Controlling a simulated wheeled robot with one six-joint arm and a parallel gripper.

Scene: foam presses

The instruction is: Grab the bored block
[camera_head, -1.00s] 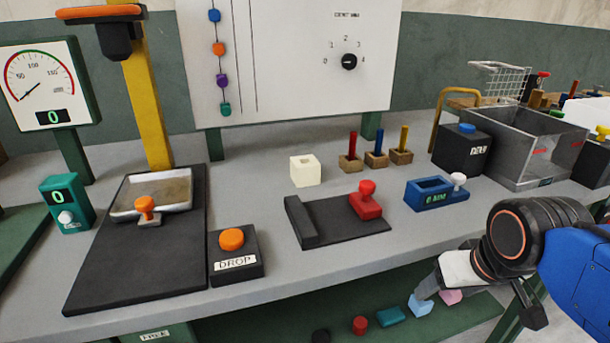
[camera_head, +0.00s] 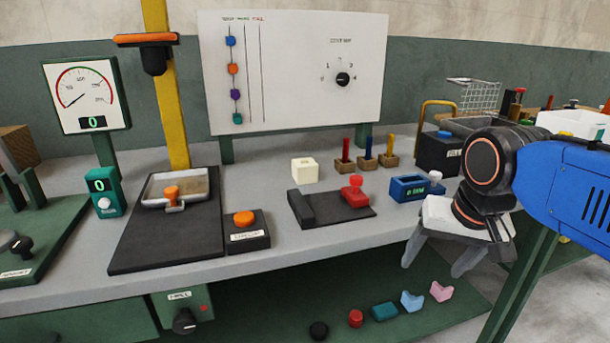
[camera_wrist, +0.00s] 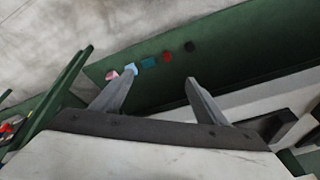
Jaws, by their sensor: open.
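A cream block (camera_head: 305,170) stands on the grey worktop, behind a black plate with a red knob. A faint mark shows on its top; I take it for the bored block, but cannot make out the bore clearly. My gripper (camera_head: 436,266) is right of and lower than it in the picture, at the worktop's front edge, fingers pointing down, spread and empty. In the wrist view my gripper (camera_wrist: 160,78) is open toward the green lower shelf, and the cream block is not in that view.
The red-knobbed slide (camera_head: 330,206) and blue box (camera_head: 417,188) lie between block and gripper. Pegged wooden stands (camera_head: 367,162) are right of the block. Several small pieces, including a teal one (camera_head: 384,311), lie on the lower shelf (camera_head: 255,325).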

